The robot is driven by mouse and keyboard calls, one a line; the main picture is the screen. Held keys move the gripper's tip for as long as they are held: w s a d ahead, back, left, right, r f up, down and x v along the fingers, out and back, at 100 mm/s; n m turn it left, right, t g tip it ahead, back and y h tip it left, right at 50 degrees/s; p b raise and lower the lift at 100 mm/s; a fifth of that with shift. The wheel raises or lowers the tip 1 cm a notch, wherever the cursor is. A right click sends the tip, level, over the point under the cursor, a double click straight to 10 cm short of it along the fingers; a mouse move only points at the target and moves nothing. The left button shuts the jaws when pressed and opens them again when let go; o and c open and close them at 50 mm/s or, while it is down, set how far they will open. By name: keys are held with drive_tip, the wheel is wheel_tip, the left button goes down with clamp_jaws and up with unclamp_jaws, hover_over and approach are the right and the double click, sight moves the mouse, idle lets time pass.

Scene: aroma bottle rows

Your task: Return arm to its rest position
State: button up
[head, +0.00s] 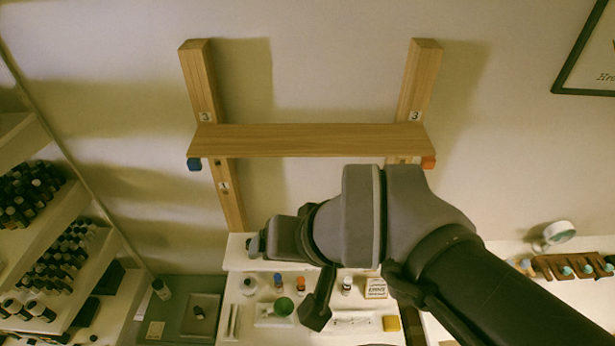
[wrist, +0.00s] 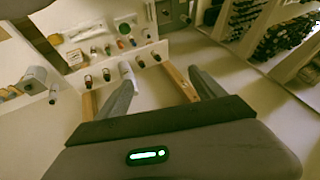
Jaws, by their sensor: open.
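My arm reaches in from the lower right of the head view and crosses in front of the white table (head: 238,262). The end of my arm is above the table's back part, but the head view does not show its fingers clearly. In the wrist view my gripper (wrist: 160,78) has its two grey fingers spread apart. Nothing is seen between them but background. Wooden rails (wrist: 178,82) and small bottles show beyond the fingertips.
A wooden shelf (head: 300,140) on two upright rails is on the wall above my arm. Shelves of dark bottles (head: 30,195) stand at left. A rack (head: 570,266) is at right.

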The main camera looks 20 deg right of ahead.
wheel_tip(320, 180, down, 42)
drive_tip(key=s+b, duration=0.2)
drive_tip(key=b, duration=4.1)
drive_tip(key=shift+d+f, duration=0.15)
drive_tip(key=shift+f, duration=0.05)
